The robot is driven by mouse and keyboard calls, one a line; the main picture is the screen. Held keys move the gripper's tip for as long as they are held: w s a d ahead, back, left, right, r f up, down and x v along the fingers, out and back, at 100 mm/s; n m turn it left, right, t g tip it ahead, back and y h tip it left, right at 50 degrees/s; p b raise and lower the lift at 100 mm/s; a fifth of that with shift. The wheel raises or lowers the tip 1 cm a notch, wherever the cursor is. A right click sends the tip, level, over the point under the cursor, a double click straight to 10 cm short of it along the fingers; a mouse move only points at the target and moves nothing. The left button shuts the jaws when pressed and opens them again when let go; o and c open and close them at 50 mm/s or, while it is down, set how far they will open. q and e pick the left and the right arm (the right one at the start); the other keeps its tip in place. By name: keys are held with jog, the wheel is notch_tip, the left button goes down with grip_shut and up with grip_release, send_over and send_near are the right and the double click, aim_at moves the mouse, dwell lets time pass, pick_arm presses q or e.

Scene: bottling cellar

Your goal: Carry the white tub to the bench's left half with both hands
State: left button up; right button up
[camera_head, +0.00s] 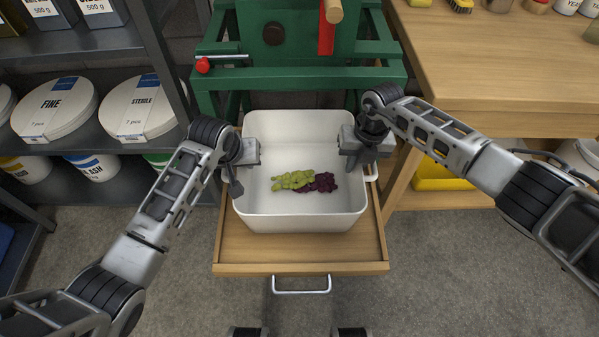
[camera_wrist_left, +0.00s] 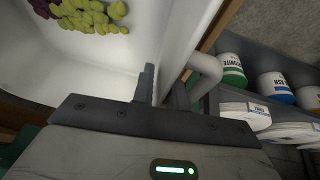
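The white tub (camera_head: 300,222) is above a pulled-out wooden board (camera_head: 300,255) in front of the green press; whether it touches the board is unclear. Green grapes (camera_head: 292,180) and dark purple grapes (camera_head: 322,184) lie in it; they also show in the left wrist view (camera_wrist_left: 90,15). My left gripper (camera_head: 236,178) is at the tub's left wall. In the left wrist view its fingers (camera_wrist_left: 163,90) are close together, one on each side of the wall, beside a white side handle (camera_wrist_left: 207,68). My right gripper (camera_head: 362,158) is over the right wall; its fingertips are mostly hidden.
A wooden bench (camera_head: 500,65) stands at the right, its near left part bare and small jars at its back. The green press (camera_head: 290,75) is right behind the tub. A dark shelf (camera_head: 95,150) with tubs is at the left. A yellow bin (camera_head: 438,178) is under the bench.

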pick_arm(q)
jog(key=shift+w+f, duration=0.1)
jog(key=shift+f, duration=0.1)
pick_arm(e)
jog(key=shift+f, duration=0.2)
pick_arm(q)
grip_shut()
pick_arm(e)
grip_shut()
pick_arm(q)
jog(key=shift+r, duration=0.15)
pick_arm(e)
jog(key=shift+r, duration=0.15)
